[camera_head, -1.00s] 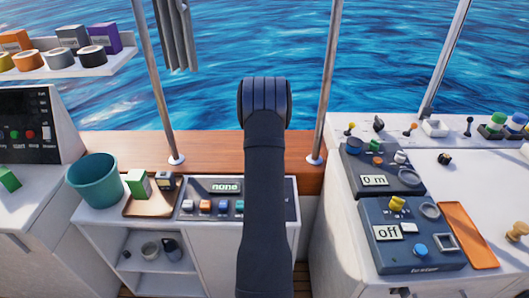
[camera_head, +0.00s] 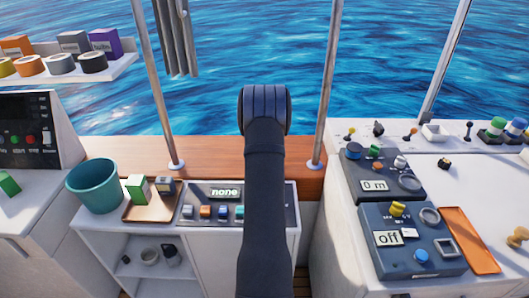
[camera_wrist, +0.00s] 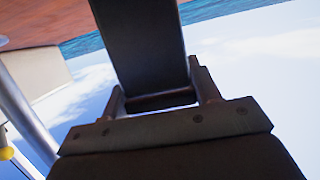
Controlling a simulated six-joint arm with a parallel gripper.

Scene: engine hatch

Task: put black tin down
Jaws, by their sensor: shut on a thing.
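In the wrist view my gripper (camera_wrist: 158,95) is shut on a dark, flat-sided thing, the black tin (camera_wrist: 140,42). It sits between the two fingers and reaches past the top edge of the picture, so its far end is hidden. It appears held in the air, with sky, water and a brown surface behind it. In the head view my arm rises in the middle and hides both the gripper and the held tin.
A teal bucket (camera_head: 94,187), a brown tray (camera_head: 140,212) with a green block (camera_head: 138,188), and a panel reading "none" (camera_head: 226,193) stand left of my arm. Control boxes and an orange mat (camera_head: 468,240) are right. A shelf (camera_head: 115,68) holds boxes and round items. Metal poles flank my arm.

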